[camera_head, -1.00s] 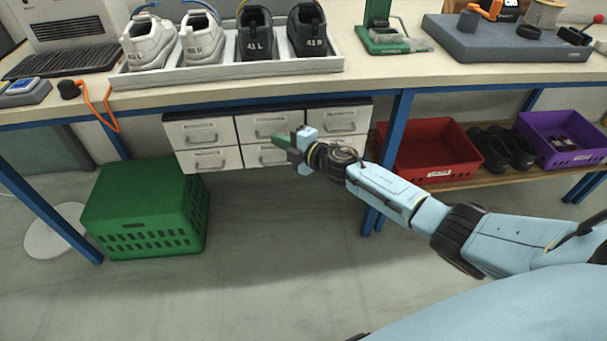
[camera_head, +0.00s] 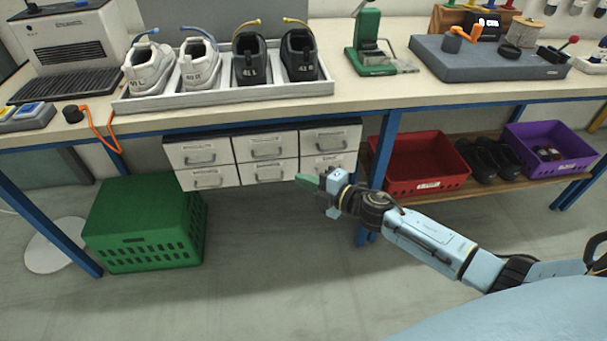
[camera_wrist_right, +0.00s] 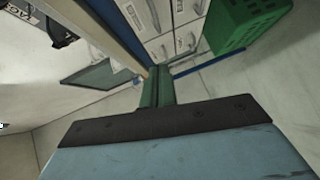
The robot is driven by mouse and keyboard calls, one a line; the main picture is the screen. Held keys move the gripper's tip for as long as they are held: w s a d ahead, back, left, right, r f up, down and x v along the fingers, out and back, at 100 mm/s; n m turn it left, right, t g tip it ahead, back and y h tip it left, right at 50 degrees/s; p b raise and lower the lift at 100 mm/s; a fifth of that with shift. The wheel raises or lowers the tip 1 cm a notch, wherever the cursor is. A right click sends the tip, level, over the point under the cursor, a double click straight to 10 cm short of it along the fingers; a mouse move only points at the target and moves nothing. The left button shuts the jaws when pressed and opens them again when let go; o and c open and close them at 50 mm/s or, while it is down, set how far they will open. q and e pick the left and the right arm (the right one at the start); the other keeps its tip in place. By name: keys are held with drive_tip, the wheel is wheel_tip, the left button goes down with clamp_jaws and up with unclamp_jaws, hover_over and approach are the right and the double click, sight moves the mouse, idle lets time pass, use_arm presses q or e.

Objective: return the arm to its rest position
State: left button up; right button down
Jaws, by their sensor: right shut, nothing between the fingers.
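My right gripper (camera_head: 308,183) has green fingers and is shut and empty. It hangs in front of the lower right part of the white drawer unit (camera_head: 262,151), below the bench top, with open floor under it. My right arm reaches in from the lower right of the head view. In the right wrist view the green fingers (camera_wrist_right: 156,88) show together at the middle, with the drawers and a green crate beyond. My left gripper is not in the head view.
The bench (camera_head: 350,98) carries a shoe tray (camera_head: 225,97) with white and black shoes. A blue table leg (camera_head: 383,150) stands just right of the gripper. A red bin (camera_head: 425,165) and a purple bin (camera_head: 548,150) sit on a low shelf. A green crate (camera_head: 145,222) stands on the floor at left.

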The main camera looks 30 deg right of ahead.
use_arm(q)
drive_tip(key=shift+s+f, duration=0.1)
use_arm(e)
drive_tip(key=shift+s+d, duration=0.1)
drive_tip(key=shift+s, duration=0.05)
